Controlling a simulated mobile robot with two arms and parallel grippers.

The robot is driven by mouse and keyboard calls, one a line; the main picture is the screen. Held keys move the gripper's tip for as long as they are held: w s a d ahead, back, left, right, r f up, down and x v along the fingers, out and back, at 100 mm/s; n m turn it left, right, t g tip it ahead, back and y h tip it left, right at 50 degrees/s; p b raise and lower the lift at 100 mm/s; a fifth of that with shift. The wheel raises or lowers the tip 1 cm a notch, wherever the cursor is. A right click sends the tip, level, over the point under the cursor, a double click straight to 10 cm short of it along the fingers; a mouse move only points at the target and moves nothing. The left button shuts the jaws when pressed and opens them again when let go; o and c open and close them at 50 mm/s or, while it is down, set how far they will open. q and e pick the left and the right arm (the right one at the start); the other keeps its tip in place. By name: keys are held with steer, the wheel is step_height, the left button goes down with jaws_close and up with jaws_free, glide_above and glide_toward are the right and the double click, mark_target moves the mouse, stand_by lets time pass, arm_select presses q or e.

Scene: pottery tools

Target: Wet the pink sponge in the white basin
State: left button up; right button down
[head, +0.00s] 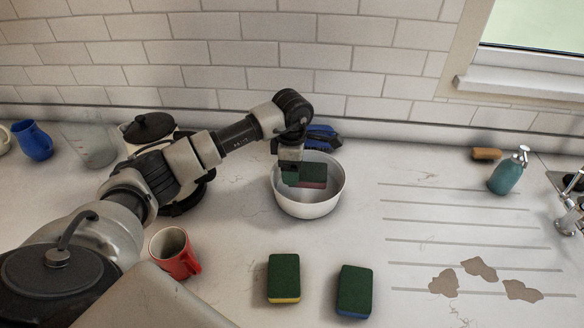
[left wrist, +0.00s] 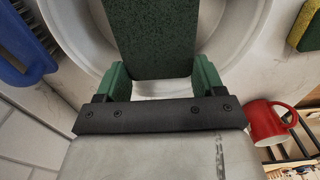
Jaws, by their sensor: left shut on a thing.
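The pink sponge (head: 314,183), with a dark green top and a pinkish side, is inside the rim of the white basin (head: 310,209) in the head view. My left gripper (head: 292,171) is shut on it from above. In the left wrist view the sponge's green face (left wrist: 152,38) stands out between the two green fingertips, with the basin (left wrist: 232,50) around and beyond it. Whether the sponge touches the basin's bottom or any water cannot be seen. My right gripper is not in view.
Two green-topped sponges, one yellow-sided (head: 284,278) and one blue-sided (head: 354,291), lie in front of the basin. A red mug (head: 174,254) stands left of them. A blue brush (head: 322,134) lies behind the basin. A teal dispenser (head: 507,174) stands right. The grooved counter is mostly clear.

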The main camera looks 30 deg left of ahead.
arm_select(q)
steer(key=shift+r+p, duration=1.5)
steer(key=shift+r, duration=1.25)
